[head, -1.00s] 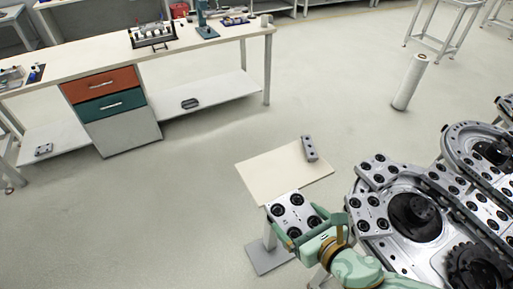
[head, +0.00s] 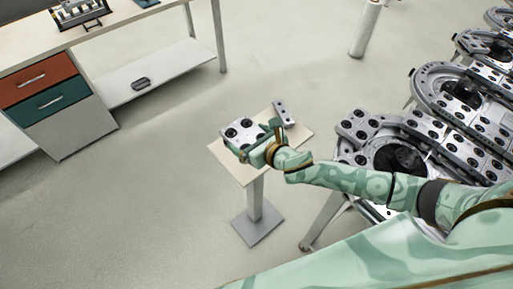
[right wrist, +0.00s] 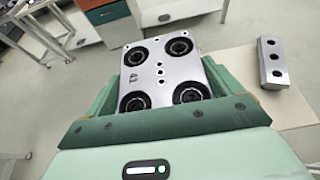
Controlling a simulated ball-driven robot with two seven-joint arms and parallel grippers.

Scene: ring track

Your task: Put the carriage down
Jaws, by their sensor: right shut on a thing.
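The carriage (head: 241,132) is a silver plate with black round rollers at its corners. My right gripper (head: 250,142) is shut on it and holds it over the left part of a small pale pedestal table (head: 240,173). In the right wrist view the carriage (right wrist: 160,75) sits between the green fingers, its top face toward the camera. I cannot tell whether its underside touches the tabletop. My left gripper is not in view.
A grey bar with holes (head: 284,114) lies on the right of the pedestal table; it also shows in the right wrist view (right wrist: 271,62). The ring track (head: 440,95) with other carriages stands to the right. A workbench with drawers (head: 60,105) is at the left.

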